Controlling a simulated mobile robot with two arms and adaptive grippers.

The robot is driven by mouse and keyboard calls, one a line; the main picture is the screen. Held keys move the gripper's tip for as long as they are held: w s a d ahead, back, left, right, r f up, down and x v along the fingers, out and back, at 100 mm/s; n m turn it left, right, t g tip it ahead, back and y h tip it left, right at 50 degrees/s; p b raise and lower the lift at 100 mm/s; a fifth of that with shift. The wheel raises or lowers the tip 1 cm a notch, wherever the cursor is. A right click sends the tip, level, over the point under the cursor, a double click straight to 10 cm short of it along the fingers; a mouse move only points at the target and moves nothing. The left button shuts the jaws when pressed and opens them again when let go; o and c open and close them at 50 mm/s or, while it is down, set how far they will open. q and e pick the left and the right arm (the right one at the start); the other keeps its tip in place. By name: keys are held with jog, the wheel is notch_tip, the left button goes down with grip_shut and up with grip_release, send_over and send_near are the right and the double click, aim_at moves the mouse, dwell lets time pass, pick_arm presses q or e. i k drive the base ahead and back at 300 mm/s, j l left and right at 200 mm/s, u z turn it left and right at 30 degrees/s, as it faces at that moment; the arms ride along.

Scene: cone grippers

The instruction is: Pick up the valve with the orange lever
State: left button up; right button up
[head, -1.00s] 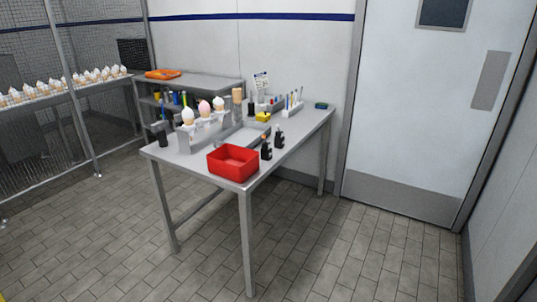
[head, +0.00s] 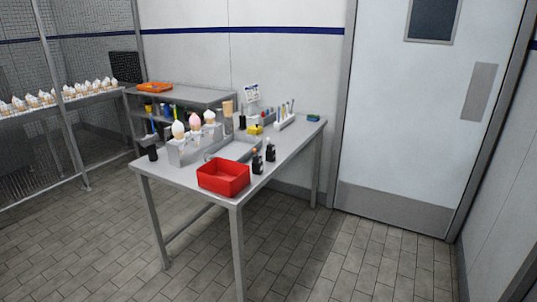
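Two small dark upright items stand at the right edge of the steel table (head: 185,176), beside the red bin. The nearer dark item (head: 257,163) seems to have a brownish-orange top, and the farther dark item (head: 270,152) stands just behind it. They are too small to tell whether either is the valve with the orange lever. No valve can be made out clearly elsewhere. Neither of my grippers is in view.
A red bin (head: 223,181) sits at the table's front corner. A rack with ice-cream cones (head: 195,128) stands behind it. An orange tray (head: 155,87) lies on a shelf unit behind. A closed door (head: 400,130) is at the right. The tiled floor in front is clear.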

aim_at(257, 163)
jog(key=i+l+u, duration=0.1)
jog(key=i+l, duration=0.5)
jog(key=i+l+u, duration=0.1)
jog(key=i+l, duration=0.45)
jog(key=l, duration=0.15)
